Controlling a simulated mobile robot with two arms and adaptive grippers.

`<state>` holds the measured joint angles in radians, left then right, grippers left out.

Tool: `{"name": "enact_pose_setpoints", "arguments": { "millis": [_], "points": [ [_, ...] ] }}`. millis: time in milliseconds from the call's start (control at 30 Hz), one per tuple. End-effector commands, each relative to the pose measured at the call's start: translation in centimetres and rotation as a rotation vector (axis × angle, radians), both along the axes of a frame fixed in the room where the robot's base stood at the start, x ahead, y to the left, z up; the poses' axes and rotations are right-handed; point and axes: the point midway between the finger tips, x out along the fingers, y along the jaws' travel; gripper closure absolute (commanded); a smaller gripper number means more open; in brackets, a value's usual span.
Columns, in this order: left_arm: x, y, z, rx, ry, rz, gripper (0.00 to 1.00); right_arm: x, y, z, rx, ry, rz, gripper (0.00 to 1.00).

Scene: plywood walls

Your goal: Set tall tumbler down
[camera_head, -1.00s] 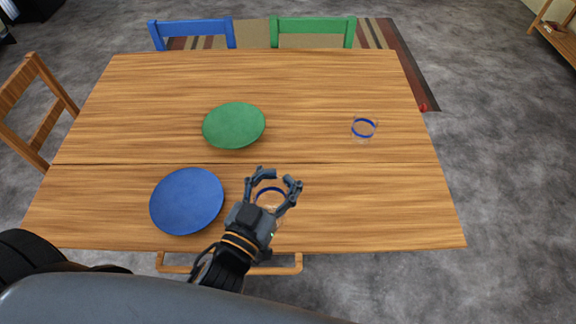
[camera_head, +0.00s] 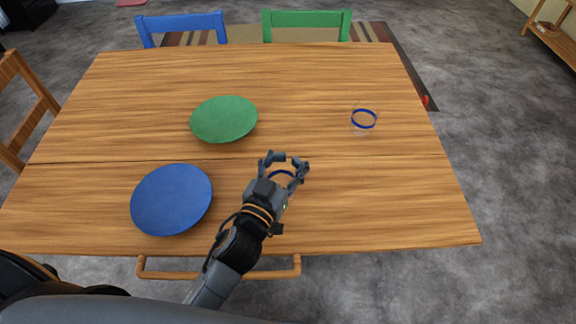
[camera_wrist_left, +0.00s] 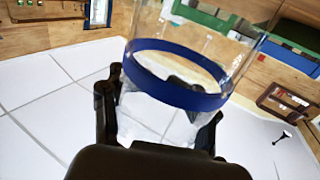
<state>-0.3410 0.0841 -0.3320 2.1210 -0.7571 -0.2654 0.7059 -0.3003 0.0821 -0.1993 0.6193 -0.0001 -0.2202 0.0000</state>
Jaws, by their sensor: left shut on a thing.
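A clear tumbler with a blue band (camera_head: 281,174) is held in my left gripper (camera_head: 284,161), mostly hidden by the fingers and wrist. In the left wrist view the clear tumbler (camera_wrist_left: 178,90) fills the space between the dark fingers, its blue band wrapping round it. The gripper is shut around it, over the near half of the wooden table (camera_head: 370,205), right of the blue plate. I cannot tell whether its base touches the table. My right gripper is not in view.
A blue plate (camera_head: 171,200) lies near left and a green plate (camera_head: 224,120) lies farther back. Another clear glass with a blue band (camera_head: 363,119) stands at the right. Blue (camera_head: 182,28) and green (camera_head: 306,24) chairs stand behind.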

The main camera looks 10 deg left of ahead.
Motion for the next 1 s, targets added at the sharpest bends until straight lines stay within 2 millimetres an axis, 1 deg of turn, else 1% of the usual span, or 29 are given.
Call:
{"name": "enact_pose_setpoints", "arguments": {
  "millis": [33,300,433,467,500,567,600,633,1000],
  "points": [
    [0.0,-0.01,-0.7,0.001,-0.002,-0.001,1.0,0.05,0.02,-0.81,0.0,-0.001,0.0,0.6],
    [-0.01,0.01,-0.46,0.0,-0.002,0.0,1.0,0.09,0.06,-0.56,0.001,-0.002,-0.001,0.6],
    [-0.02,0.01,-0.92,0.0,-0.001,0.0,1.0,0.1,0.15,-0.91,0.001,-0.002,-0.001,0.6],
    [-0.02,0.01,-0.85,0.0,0.0,0.0,0.51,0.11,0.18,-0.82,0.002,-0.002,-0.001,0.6],
    [-0.02,0.01,-0.8,0.0,0.0,0.0,0.42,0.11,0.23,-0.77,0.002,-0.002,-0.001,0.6],
    [-0.02,0.02,-0.81,0.0,0.0,0.0,0.3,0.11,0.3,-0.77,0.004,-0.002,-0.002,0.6],
    [-0.02,0.02,-0.81,0.0,0.0,0.0,0.22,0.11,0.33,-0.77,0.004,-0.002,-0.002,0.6],
    [-0.02,0.02,-0.81,0.0,0.0,0.0,0.18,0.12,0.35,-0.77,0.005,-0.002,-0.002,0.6],
    [-0.03,0.02,-0.53,0.001,-0.001,0.0,0.18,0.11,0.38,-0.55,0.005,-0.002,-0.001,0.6]
  ]
}}
